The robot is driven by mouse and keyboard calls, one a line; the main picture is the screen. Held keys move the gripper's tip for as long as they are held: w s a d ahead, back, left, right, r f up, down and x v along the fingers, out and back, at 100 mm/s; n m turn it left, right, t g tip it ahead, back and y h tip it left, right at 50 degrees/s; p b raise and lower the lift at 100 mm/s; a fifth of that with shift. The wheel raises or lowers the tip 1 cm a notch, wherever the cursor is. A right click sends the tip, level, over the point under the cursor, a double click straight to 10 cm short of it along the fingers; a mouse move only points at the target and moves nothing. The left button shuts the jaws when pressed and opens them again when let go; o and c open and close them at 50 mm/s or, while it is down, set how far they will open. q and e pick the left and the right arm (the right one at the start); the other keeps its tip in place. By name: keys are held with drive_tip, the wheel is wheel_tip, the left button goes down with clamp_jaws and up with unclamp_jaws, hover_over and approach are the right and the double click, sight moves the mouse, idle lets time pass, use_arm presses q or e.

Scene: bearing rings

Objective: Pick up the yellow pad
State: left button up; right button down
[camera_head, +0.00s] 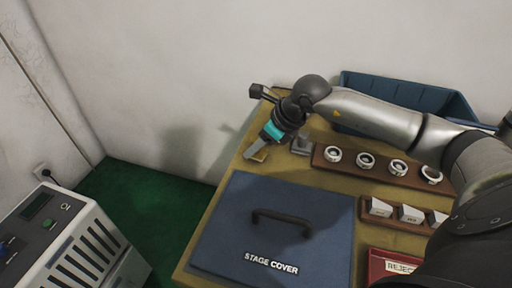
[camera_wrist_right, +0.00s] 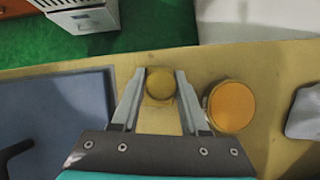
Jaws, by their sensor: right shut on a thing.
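The yellow pad (camera_wrist_right: 160,84) is a small round piece between the fingertips of my right gripper (camera_wrist_right: 161,88) in the wrist view. The fingers are shut on its sides. In the head view my right gripper (camera_head: 254,150) points down at the table's left part, with the yellow pad (camera_head: 260,156) at its tips, low over the tabletop or on it; I cannot tell which. My left gripper is not in view.
An orange disc (camera_wrist_right: 232,105) lies close beside the right finger. A blue stage cover (camera_head: 230,225) with a dark handle fills the near table. A rack (camera_head: 375,171) of metal rings, a grey block (camera_head: 302,145), a blue bin (camera_head: 400,92) and a red reject tray (camera_head: 385,262) stand around.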

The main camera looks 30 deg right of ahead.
sight(255, 138)
drive_tip(key=shift+r, duration=0.55)
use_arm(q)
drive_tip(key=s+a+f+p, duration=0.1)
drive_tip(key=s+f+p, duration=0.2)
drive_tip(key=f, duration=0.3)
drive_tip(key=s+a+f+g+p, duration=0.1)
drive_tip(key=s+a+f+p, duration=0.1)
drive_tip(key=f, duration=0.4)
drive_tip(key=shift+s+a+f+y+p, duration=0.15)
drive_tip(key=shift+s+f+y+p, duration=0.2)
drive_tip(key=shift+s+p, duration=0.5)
use_arm(e)
wheel_tip(255, 138, up, 19)
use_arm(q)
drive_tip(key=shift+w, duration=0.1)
use_arm(e)
drive_tip(key=c, duration=1)
unclamp_jaws()
clamp_jaws()
